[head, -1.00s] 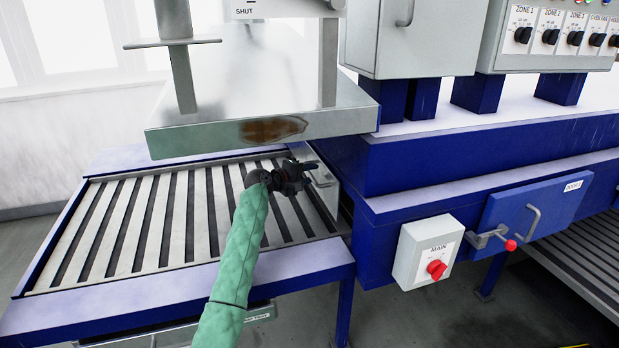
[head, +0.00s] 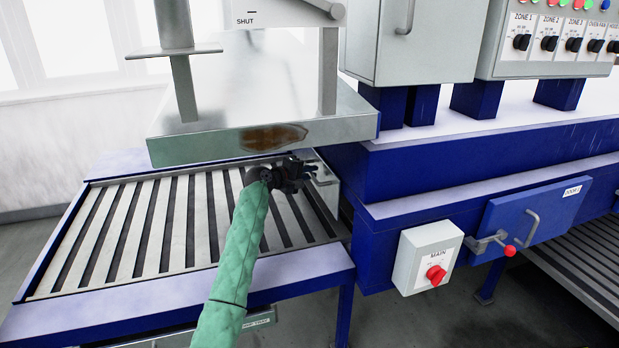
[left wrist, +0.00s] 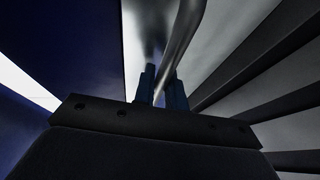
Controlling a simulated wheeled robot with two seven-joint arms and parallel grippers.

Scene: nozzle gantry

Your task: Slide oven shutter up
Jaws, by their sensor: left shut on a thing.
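The oven shutter (head: 326,185) is a grey metal panel at the right end of the slatted conveyor, partly hidden under the hood edge and behind my gripper. My left gripper (head: 306,172) is dark and reaches in on a green-sleeved arm, in front of the shutter. In the left wrist view its two blue-tipped fingers (left wrist: 163,88) are shut on a curved metal bar, the shutter handle (left wrist: 184,42). The grip itself is too small to make out in the head view. My right gripper is not in view.
A metal hood (head: 200,146) with a brown stain hangs just above my left gripper. The slatted conveyor (head: 140,220) lies below and to the left, clear. A grey switch box (head: 415,262) with a red knob and a blue door (head: 530,220) are to the right.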

